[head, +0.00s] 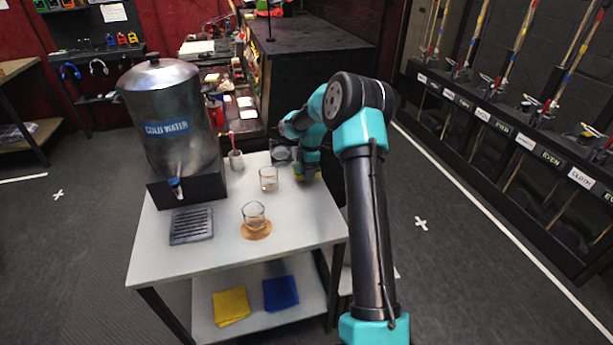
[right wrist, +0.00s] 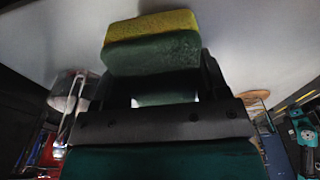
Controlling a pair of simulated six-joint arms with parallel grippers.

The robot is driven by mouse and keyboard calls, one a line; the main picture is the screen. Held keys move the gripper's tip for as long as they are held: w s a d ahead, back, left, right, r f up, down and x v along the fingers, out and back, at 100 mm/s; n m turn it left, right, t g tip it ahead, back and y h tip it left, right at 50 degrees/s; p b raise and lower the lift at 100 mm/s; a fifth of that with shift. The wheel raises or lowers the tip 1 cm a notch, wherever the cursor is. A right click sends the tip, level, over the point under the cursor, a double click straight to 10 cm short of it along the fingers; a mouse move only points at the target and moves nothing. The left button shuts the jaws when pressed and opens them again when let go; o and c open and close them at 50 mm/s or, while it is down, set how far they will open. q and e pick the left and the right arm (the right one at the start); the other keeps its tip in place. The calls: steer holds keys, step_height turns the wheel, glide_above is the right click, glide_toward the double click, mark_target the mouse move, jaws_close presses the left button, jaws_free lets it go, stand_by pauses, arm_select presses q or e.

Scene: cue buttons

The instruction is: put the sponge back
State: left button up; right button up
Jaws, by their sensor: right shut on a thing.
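The sponge (right wrist: 152,42), yellow on one side and dark green on the other, is held between the fingers of my right gripper (right wrist: 152,75) in the right wrist view. In the head view my right gripper (head: 308,168) is over the back right part of the white table (head: 180,250), with a sliver of yellow sponge showing under it. The arm hides part of this area. I cannot tell whether the sponge touches the tabletop. My left gripper is not in view.
A glass (head: 268,179) stands left of my right gripper. Another glass (head: 253,214) stands on a round cork coaster (head: 257,231). A cold water dispenser (head: 165,110), a drip tray (head: 191,226) and a small cup (head: 236,160) are further left. Yellow and blue cloths lie on the lower shelf.

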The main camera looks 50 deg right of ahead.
steer(key=shift+f, duration=1.6)
steer(key=shift+f, duration=0.1)
steer(key=o, duration=0.9)
steer(key=r, duration=0.8)
steer(key=d+r, duration=0.1)
steer(key=r, duration=0.3)
steer(key=shift+s, duration=0.4)
